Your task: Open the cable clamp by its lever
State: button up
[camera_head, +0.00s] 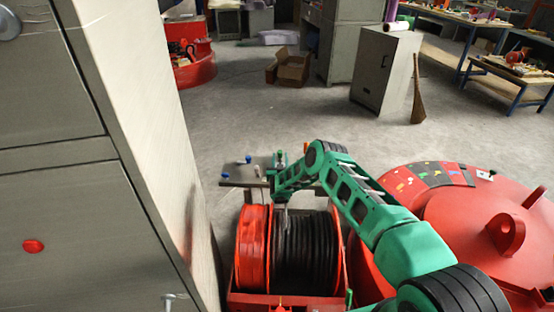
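A cable reel with black cable (308,252) wound between red flanges stands at the bottom centre. Just behind it is a small grey bench or plate (236,178) bearing blue-knobbed and green-topped fittings. I cannot tell which small fitting is the cable clamp or its lever. My green arm comes in from the bottom right, bends at the middle and reaches down left toward the reel's back edge. My gripper (282,202) is small at the arm's end, over the back of the reel by the bench's right part. Its fingers are too small to read, and the arm hides part of the bench.
A big red round lifting magnet (470,225) with lugs lies close on the right. A tall grey cabinet (150,130) blocks the left. Open floor (250,115) lies behind the bench. A grey locker (383,72), a cardboard box (290,68) and worktables stand further back.

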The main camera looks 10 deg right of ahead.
jog(key=shift+x, duration=0.75)
